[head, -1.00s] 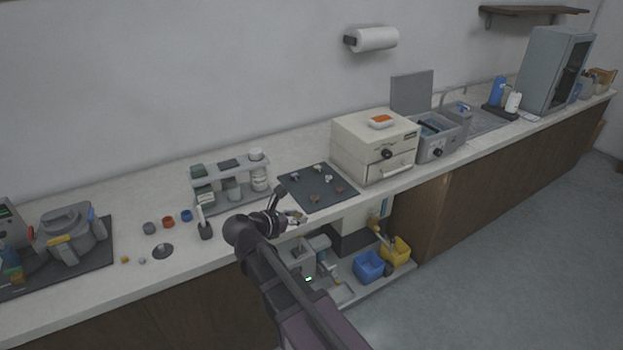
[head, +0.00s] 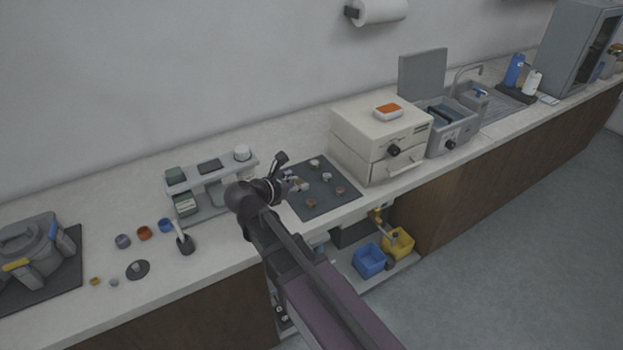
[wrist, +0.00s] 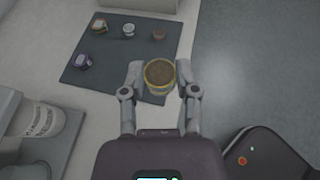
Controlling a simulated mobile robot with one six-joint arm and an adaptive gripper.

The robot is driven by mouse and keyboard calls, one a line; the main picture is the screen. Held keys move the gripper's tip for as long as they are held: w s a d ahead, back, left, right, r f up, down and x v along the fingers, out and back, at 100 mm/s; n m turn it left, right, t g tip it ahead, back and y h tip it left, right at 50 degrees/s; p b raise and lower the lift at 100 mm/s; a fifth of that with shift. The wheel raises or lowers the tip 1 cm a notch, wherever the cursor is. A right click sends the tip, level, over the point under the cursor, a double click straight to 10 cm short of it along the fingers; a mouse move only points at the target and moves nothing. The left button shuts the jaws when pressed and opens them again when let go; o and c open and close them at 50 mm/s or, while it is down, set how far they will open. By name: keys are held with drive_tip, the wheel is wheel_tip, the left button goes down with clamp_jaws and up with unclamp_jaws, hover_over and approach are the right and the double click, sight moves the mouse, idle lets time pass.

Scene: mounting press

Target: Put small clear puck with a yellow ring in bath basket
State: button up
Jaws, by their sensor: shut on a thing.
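In the wrist view my gripper (wrist: 162,78) is shut on a small round puck (wrist: 160,75) with a yellow ring around its rim; its top looks brown and its side pale. It is held above the front edge of the dark mat (wrist: 112,70). In the head view my gripper (head: 298,183) is over the left part of the mat (head: 318,208), and the held puck is too small to make out. The grey bath (head: 453,128) stands right of the cream oven, its lid raised. A dark basket (head: 440,114) seems to sit in its opening.
Several other small pucks lie on the mat, one with a purple side (wrist: 84,62). The cream oven (head: 380,140) stands between the mat and the bath. A rack (head: 205,185) is left of my gripper. Blue (head: 370,260) and yellow (head: 398,243) bins sit below the counter.

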drive_tip(key=shift+w+a, duration=0.15)
drive_tip(key=shift+w, duration=0.15)
drive_tip(key=shift+f, duration=0.1)
drive_tip(key=shift+m+h, duration=0.3)
drive_tip(key=d+f+b, duration=0.2)
drive_tip(key=f+b, duration=0.1)
drive_tip(key=w+d+f+b, duration=0.1)
drive_tip(key=d+f+b, duration=0.1)
drive_tip(key=f+b, duration=0.1)
drive_tip(key=d+f+b, duration=0.2)
drive_tip(key=f+b, duration=0.1)
drive_tip(key=shift+w+d+f+b, duration=0.1)
drive_tip(key=shift+w+f+b, duration=0.2)
drive_tip(key=shift+w+b, duration=0.1)
drive_tip(key=shift+d+f+g, duration=0.15)
drive_tip(key=shift+d+g, duration=0.1)
drive_tip(key=shift+g, duration=0.05)
drive_tip(key=shift+w, duration=0.1)
drive_tip(key=w+a, duration=0.1)
drive_tip(key=w, duration=0.3)
drive_tip(key=w+a+f+b, duration=0.1)
drive_tip(key=w, duration=0.4)
drive_tip(key=w+a, duration=0.1)
drive_tip(key=w, duration=0.4)
drive_tip(key=shift+w+a+f+b, duration=0.1)
drive_tip(key=shift+w+f+b, duration=0.1)
drive_tip(key=shift+b, duration=0.2)
